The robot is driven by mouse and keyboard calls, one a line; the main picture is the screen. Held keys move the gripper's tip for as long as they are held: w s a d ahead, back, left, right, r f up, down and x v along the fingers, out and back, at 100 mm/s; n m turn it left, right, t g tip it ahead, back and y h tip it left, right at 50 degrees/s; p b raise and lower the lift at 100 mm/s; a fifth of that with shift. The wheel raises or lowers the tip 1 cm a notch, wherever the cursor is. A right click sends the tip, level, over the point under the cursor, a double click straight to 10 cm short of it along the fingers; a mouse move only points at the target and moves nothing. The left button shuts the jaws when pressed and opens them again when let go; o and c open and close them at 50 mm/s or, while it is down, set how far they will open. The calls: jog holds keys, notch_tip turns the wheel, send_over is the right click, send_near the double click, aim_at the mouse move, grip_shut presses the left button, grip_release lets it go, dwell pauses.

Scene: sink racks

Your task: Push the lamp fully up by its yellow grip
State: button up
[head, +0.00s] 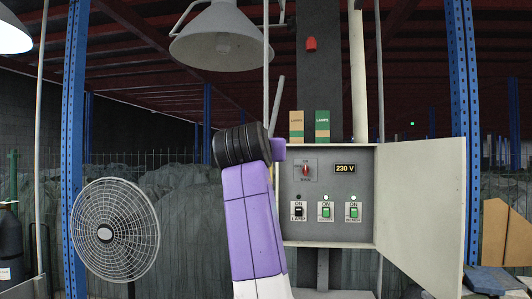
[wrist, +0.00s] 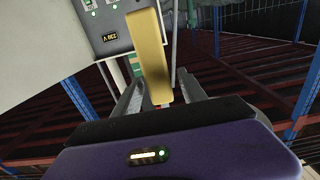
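The lamp (head: 221,38) is a wide white shade on a bent arm, high at the upper middle of the head view; its bulb looks unlit. The yellow grip (wrist: 149,50) is a long block in the wrist view, reaching down between the two fingers of my gripper (wrist: 160,88). The fingers stand apart on either side of it, with a gap showing on the right; contact on the left is unclear. In the head view my purple arm hides the fingers and the grip.
A grey electrical box (head: 326,210) with switches and a 230 V display has its door (head: 424,205) swung open to the right. Two lamp cartons (head: 322,126) stand on top. A round fan (head: 114,230) is at the left, near a blue post (head: 75,150).

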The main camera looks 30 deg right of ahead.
jog(key=shift+f, duration=0.1)
jog(key=shift+s+a, duration=0.15)
jog(key=shift+s, duration=0.05)
jog(key=b+v, duration=0.3)
jog(key=v, duration=0.4)
jog(key=shift+s+a, duration=0.1)
